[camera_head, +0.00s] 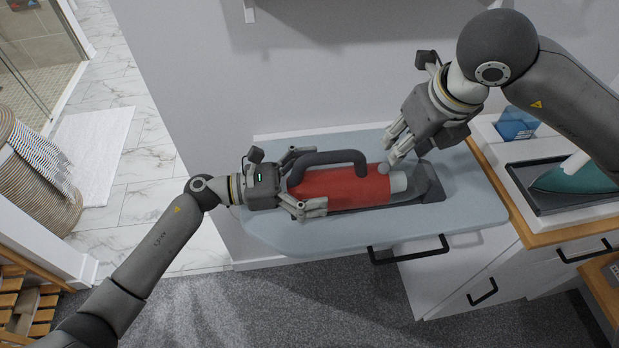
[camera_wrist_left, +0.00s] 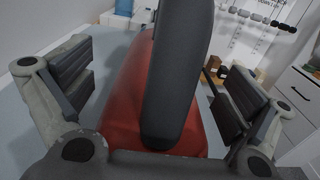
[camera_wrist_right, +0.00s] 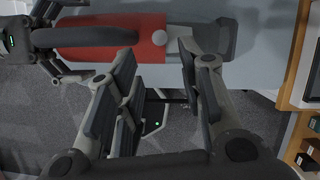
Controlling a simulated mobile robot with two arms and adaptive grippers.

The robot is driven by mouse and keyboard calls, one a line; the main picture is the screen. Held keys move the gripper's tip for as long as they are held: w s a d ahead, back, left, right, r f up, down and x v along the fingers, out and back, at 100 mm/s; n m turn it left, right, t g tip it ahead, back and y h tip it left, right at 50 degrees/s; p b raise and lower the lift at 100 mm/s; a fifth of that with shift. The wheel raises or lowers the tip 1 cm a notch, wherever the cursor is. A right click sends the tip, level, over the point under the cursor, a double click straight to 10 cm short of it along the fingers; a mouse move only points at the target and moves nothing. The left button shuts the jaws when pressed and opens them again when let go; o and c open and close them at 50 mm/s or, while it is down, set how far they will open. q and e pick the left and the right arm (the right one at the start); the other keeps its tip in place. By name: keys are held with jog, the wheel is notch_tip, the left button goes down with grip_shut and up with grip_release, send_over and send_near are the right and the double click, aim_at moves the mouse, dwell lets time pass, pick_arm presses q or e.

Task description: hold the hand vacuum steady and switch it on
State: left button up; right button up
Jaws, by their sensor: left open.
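The hand vacuum (camera_head: 345,187) lies on its side along a light blue board, with a red body, a dark loop handle (camera_head: 330,157) and a grey nozzle end to the right. A round grey button (camera_head: 384,168) sits on its upper side near the nozzle; it also shows in the right wrist view (camera_wrist_right: 159,38). My left gripper (camera_head: 312,181) is open at the rear end, one finger on each side of the body. In the left wrist view both pads stand apart from the red body (camera_wrist_left: 125,105). My right gripper (camera_head: 396,150) is just above and behind the button, its fingers apart with nothing between them.
To the right a counter holds a green iron (camera_head: 570,178) in a tray and a blue container (camera_head: 516,123). A striped basket (camera_head: 35,170) stands left.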

pick_arm(q)
jog(key=c, duration=1.8)
pick_arm(e)
jog(key=shift+c, duration=0.2)
pick_arm(q)
jog(key=shift+o, duration=0.2)
pick_arm(e)
grip_shut()
jog(key=shift+a, duration=0.1)
